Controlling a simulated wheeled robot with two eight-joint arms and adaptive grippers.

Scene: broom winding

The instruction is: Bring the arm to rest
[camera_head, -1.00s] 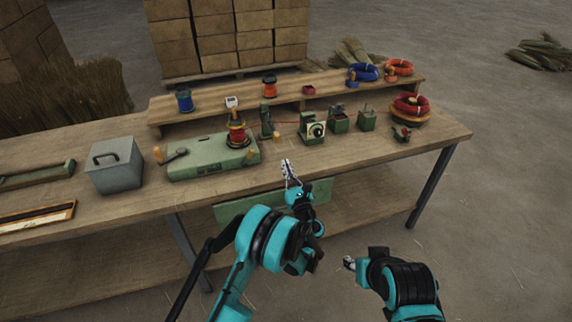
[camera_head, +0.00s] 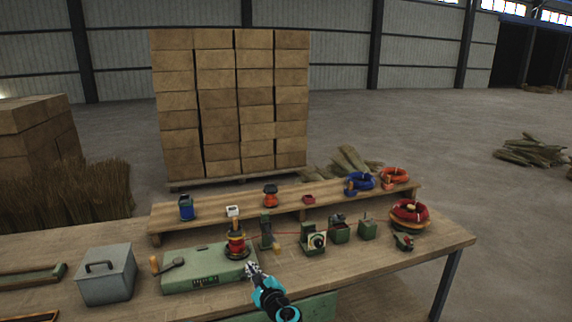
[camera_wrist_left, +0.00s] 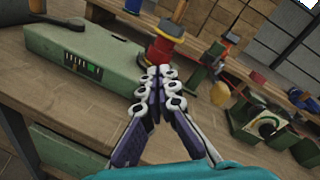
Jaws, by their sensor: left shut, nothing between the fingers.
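My left gripper (camera_head: 252,268) is shut and empty at the front edge of the workbench (camera_head: 370,262), just in front of the green winding machine (camera_head: 208,270). In the left wrist view its white-jointed fingers (camera_wrist_left: 158,82) meet at their tips, with nothing between them. Behind the tips stands a red spool (camera_wrist_left: 160,52) on the machine's right end; it also shows in the head view (camera_head: 237,246). I cannot tell the exact gap between fingertips and spool. My right gripper is out of view.
A grey lidded box (camera_head: 106,276) stands on the left of the bench. Small green devices (camera_head: 313,241) stand right of the machine. A raised shelf (camera_head: 330,200) carries spools and blue and orange wire coils. A tall stack of cartons (camera_head: 230,105) stands behind on the floor.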

